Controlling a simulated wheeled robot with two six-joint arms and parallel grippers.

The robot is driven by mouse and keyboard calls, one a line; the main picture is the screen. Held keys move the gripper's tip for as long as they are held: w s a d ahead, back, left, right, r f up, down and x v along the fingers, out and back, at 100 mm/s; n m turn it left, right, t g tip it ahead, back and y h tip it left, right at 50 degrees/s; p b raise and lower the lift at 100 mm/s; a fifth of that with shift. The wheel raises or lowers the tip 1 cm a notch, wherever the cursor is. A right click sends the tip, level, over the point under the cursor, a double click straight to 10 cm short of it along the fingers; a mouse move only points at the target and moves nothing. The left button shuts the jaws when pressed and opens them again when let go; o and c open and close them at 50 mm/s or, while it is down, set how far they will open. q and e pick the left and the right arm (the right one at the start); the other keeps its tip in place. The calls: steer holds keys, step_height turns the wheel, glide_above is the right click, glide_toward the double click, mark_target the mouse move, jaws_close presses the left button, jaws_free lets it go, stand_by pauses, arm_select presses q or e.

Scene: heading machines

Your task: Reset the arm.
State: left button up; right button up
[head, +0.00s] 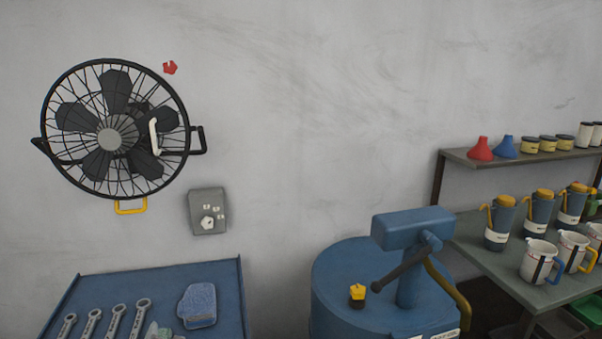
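Neither of my grippers shows in the head view, and no part of my arms can be made out. A blue machine (335,285) with a round body stands at the lower middle. Its blue block-shaped head (412,228) sits on a post. A dark bar (398,270) slants down to the left from the post, and a yellow curved handle (448,290) bends down on the right. A small yellow-topped black knob (357,294) is on the machine's top.
A black wall fan (108,138) and a grey switch box (207,211) are at the left. A blue tray-like bench (160,285) holds wrenches and a blue cloth (197,305). A grey table (490,262) with several mugs and a shelf (470,158) stand at the right.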

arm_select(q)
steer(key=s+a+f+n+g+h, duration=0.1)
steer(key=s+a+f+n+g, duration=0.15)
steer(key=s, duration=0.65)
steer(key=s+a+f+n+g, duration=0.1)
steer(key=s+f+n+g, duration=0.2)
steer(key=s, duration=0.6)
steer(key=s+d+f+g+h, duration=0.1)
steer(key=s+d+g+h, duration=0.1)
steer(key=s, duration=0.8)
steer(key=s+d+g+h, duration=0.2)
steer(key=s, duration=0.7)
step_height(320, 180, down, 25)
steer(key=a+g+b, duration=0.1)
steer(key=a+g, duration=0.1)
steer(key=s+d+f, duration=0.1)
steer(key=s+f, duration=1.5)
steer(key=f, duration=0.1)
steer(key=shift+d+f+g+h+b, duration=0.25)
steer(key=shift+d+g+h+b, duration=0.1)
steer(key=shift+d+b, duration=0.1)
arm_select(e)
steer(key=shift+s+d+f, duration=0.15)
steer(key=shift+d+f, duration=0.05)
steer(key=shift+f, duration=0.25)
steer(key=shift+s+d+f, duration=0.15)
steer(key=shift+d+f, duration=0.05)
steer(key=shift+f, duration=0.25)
